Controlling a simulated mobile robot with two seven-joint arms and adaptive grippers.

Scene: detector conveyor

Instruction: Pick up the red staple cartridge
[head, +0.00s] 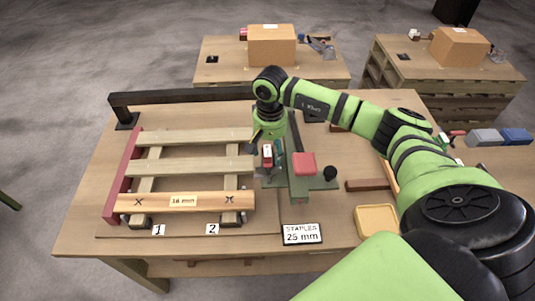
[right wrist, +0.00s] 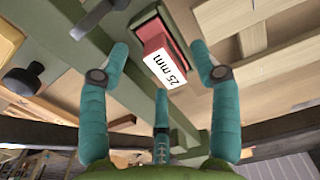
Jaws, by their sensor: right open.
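The red staple cartridge (right wrist: 152,40) has a white end face marked "25 mm" and sits at a green metal fixture in the right wrist view. In the head view the cartridge (head: 267,150) shows as a small red and white piece below my right gripper (head: 268,142). The right gripper's teal fingers are spread open around the cartridge in the right wrist view, with gaps on both sides. Whether any finger touches it I cannot tell. My left gripper is not in view.
The green fixture (head: 300,190) carries a red pad (head: 304,163) and a black knob (head: 330,172). A slatted wooden pallet (head: 185,167) lies to the left. A "STAPLES 25 mm" sign (head: 302,234) stands in front. A yellow tray (head: 377,221) lies to the right.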

